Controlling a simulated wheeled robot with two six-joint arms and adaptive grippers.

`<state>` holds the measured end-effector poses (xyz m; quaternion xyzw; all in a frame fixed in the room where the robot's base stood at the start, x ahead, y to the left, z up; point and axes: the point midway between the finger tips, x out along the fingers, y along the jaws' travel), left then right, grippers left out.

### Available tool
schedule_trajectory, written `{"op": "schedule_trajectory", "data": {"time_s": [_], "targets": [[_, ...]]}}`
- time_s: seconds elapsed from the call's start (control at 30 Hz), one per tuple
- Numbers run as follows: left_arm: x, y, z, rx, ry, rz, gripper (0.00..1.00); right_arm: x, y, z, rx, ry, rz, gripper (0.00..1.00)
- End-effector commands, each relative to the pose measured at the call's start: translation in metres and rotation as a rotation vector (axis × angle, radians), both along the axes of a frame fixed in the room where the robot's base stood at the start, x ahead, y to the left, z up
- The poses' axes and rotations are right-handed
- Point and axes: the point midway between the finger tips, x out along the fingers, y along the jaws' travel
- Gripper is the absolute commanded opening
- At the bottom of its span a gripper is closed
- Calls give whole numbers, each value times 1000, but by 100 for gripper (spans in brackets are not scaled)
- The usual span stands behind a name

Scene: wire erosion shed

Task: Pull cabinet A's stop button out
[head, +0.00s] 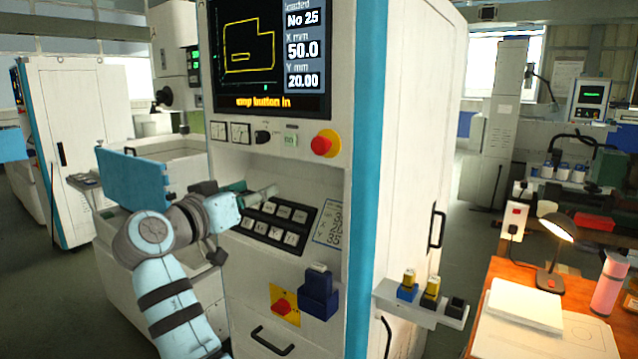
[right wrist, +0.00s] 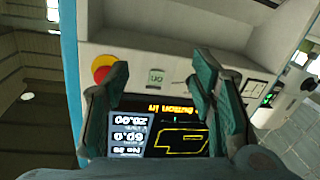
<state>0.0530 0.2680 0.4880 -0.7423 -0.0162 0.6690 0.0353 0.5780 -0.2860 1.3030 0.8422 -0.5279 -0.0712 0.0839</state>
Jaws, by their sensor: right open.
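The stop button (head: 325,143) is a red mushroom head on a yellow base, on the right of the near cabinet's (head: 400,120) control strip. The screen (head: 262,50) above it shows a line ending "button in". My right gripper (head: 258,193) is open and empty in front of the keypad, below and left of the button. In the right wrist view, which is upside down, the stop button (right wrist: 103,68) shows beside the left finger, partly covered by it, not between the fingers (right wrist: 160,72). No cabinet letter is readable. My left gripper is not in view.
A black keypad (head: 275,225) slopes out below the strip. Lower down are a red switch on a yellow plate (head: 284,305) and a dark blue box (head: 319,295). A small shelf (head: 415,308) juts out at right, near a wooden bench with a lamp (head: 555,235).

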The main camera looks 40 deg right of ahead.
Motion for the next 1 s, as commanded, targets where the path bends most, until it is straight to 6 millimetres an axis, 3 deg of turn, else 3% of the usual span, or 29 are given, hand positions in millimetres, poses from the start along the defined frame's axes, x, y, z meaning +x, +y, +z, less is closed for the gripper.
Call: {"op": "schedule_trajectory", "data": {"time_s": [0.03, 0.1, 0.2, 0.37, 0.6, 0.7, 0.83, 1.0], "targets": [[-1, 0, 1, 0, 1, 0, 40, -21, 0, 34, 16, -83, -53, 51], [-2, 0, 1, 0, 3, 0, 40, -47, -2, 64, 37, -169, -118, 51], [-3, 0, 2, 0, 4, 0, 40, -61, -8, 80, 51, -218, -159, 51], [-3, 1, 7, 1, 5, -1, 40, -54, -37, 82, 48, -220, -165, 51], [-3, 1, 19, 1, 5, -1, 40, -34, -103, 83, 46, -215, -164, 51], [-3, 1, 22, 1, 4, -1, 40, -27, -123, 82, 48, -215, -162, 51], [-2, 1, 25, 1, 4, -1, 40, -22, -138, 81, 48, -217, -160, 51], [-2, 1, 25, 1, 4, -1, 40, -20, -142, 80, 49, -215, -158, 51]]}}
